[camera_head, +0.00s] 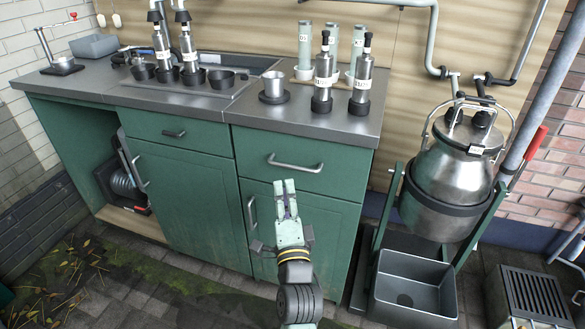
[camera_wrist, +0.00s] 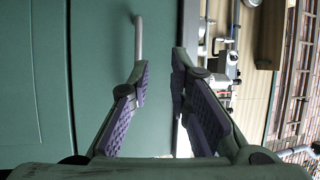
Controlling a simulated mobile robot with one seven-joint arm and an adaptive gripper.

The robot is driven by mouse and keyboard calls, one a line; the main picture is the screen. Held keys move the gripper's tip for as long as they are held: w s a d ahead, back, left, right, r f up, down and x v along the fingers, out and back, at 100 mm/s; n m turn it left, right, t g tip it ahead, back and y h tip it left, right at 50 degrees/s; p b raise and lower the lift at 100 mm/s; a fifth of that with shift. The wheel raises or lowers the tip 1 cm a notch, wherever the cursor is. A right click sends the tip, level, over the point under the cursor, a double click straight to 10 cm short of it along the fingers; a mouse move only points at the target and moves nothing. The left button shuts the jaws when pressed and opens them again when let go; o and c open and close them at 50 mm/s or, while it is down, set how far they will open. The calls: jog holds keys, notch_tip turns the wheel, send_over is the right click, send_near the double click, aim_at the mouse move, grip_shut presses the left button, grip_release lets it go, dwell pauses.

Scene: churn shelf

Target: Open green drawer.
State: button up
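The green drawer (camera_head: 260,148) is at the top right of the green cabinet, under the grey countertop, and looks closed. Its bar handle (camera_head: 294,163) is pale metal. My gripper (camera_head: 284,186) is in front of the cabinet, appearing just below the handle in the head view. In the wrist view, which is turned sideways, the handle (camera_wrist: 139,38) lies beyond the tip of the left finger. My gripper (camera_wrist: 159,68) has its fingers apart with nothing between them. Whether a finger touches the handle I cannot tell.
Cabinet doors (camera_head: 185,185) are below. The countertop (camera_head: 240,112) holds metal cylinders and cups. A metal churn (camera_head: 450,180) in a green stand and a grey bin (camera_head: 413,285) are on the right.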

aim_at(292, 168)
jog(key=shift+m+h, duration=0.4)
jog(key=shift+m, duration=0.2)
jog(key=w, duration=0.3)
jog(key=w+d+p, duration=0.1)
jog(key=w, duration=0.3)
jog(key=w+p, duration=0.1)
jog(key=w, duration=0.3)
jog(key=shift+w+d+f, duration=0.1)
jog(key=shift+d+f, duration=0.05)
jog(key=shift+f, duration=0.1)
grip_shut()
